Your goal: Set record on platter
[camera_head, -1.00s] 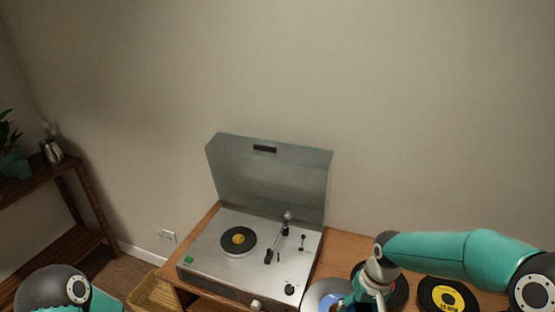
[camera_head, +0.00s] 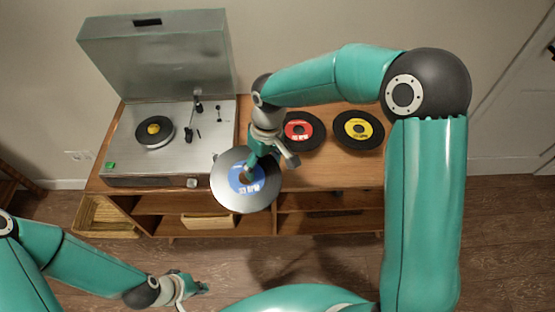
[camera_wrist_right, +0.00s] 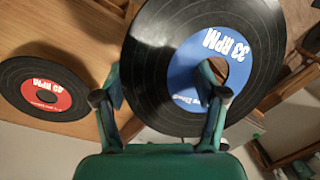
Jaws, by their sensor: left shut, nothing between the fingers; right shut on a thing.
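The record with a blue 33 RPM label (camera_head: 238,192) is in my right gripper (camera_head: 252,166), over the cabinet's front edge, right of and in front of the turntable. In the right wrist view the record (camera_wrist_right: 255,45) fills the upper middle, and my right gripper's fingers (camera_wrist_right: 160,88) are at its lower edge and label. The turntable (camera_head: 118,160) stands at the cabinet's left with its lid raised. Its black platter (camera_head: 141,138) has a yellow centre. The tonearm (camera_head: 194,112) is right of the platter. My left gripper (camera_head: 200,288) is shut and empty, low over the floor.
A red-label record (camera_head: 303,143) and a yellow-label record (camera_head: 347,118) lie on the cabinet top (camera_head: 330,178) at right. The red one also shows in the right wrist view (camera_wrist_right: 22,82). The raised lid (camera_head: 160,55) backs the turntable.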

